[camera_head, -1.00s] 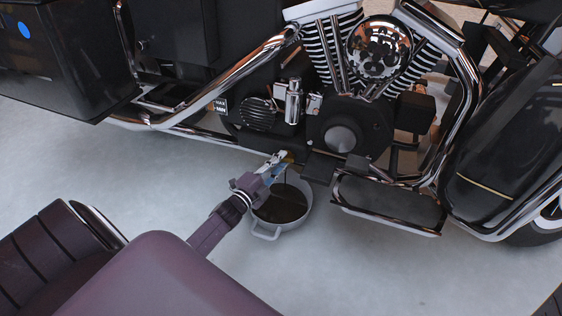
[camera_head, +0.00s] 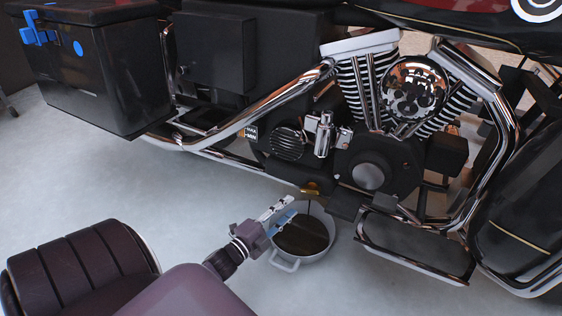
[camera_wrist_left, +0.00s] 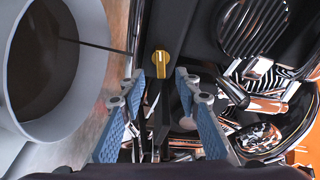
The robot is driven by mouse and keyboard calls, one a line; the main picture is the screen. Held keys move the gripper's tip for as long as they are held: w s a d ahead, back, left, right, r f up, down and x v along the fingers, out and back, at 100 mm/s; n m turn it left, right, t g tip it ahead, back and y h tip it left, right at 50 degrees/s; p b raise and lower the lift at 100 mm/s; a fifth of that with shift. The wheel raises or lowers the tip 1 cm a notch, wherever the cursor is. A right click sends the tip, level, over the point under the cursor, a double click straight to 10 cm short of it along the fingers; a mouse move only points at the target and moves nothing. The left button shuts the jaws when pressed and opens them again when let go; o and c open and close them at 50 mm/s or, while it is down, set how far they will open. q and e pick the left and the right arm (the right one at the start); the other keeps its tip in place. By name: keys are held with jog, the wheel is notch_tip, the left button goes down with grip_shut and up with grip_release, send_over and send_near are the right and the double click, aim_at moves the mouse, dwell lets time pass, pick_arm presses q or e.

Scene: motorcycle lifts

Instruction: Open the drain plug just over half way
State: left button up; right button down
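The drain plug (camera_head: 311,188) is a small gold knob under the black engine. In the left wrist view the plug (camera_wrist_left: 161,65) shows its flat grip pointing roughly up and down, ahead of the fingers. My left gripper (camera_head: 281,209) is apart from the plug, below and left of it, over the pan's rim. Its blue-padded fingers (camera_wrist_left: 160,88) are spread with nothing between them. A thin dark stream (camera_wrist_left: 95,46) runs into the grey pan (camera_head: 287,264), which holds dark oil (camera_head: 300,240). My right gripper is not in view.
The motorcycle's chrome pipe (camera_head: 265,112) and engine overhang the pan. A black footboard (camera_head: 410,248) juts out to the right of it. Pale floor (camera_head: 370,290) is clear in front.

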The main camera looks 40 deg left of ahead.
pick_arm(q)
jog(key=shift+s, duration=1.35)
